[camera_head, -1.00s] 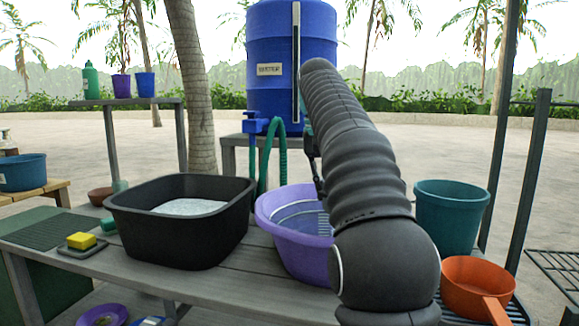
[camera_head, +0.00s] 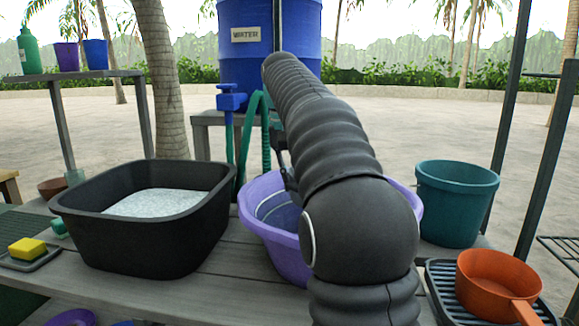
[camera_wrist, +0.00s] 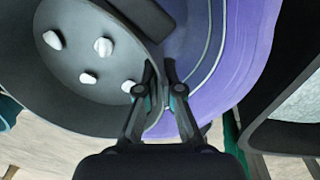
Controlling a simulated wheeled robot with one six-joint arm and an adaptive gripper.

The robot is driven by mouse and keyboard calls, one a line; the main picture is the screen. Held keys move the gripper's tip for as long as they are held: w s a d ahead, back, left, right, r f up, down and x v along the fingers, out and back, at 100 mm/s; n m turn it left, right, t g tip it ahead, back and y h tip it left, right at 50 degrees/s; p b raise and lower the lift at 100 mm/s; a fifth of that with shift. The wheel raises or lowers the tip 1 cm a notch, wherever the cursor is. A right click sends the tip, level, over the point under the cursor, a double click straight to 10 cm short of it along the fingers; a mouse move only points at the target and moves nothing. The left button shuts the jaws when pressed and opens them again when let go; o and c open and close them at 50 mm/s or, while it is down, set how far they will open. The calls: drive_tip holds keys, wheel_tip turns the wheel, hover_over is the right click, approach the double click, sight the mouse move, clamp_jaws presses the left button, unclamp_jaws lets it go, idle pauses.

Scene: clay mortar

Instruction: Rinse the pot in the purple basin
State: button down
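The purple basin (camera_head: 262,234) stands on the grey counter, partly hidden behind my arm. It also shows in the wrist view (camera_wrist: 252,45). The dark grey pot (camera_wrist: 75,95) shows in the wrist view with several white bits on its inside. My gripper (camera_wrist: 161,78) has its fingers closed at the pot's rim, beside the basin's interior. In the head view my arm hides the pot and fingertips. I cannot tell whether the pot touches water.
A black tub (camera_head: 130,240) with whitish, foamy contents stands left of the basin. A teal bucket (camera_head: 455,205) and an orange pan (camera_head: 495,280) stand right. A blue water barrel (camera_head: 265,50) with tap and green hose is behind. A yellow sponge (camera_head: 27,248) lies far left.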

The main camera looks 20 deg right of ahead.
drive_tip(key=shift+f+b, duration=0.8)
drive_tip(key=shift+f, duration=4.6)
drive_tip(key=shift+f, duration=0.6)
drive_tip(key=shift+r, duration=0.2)
drive_tip(key=shift+a, duration=0.1)
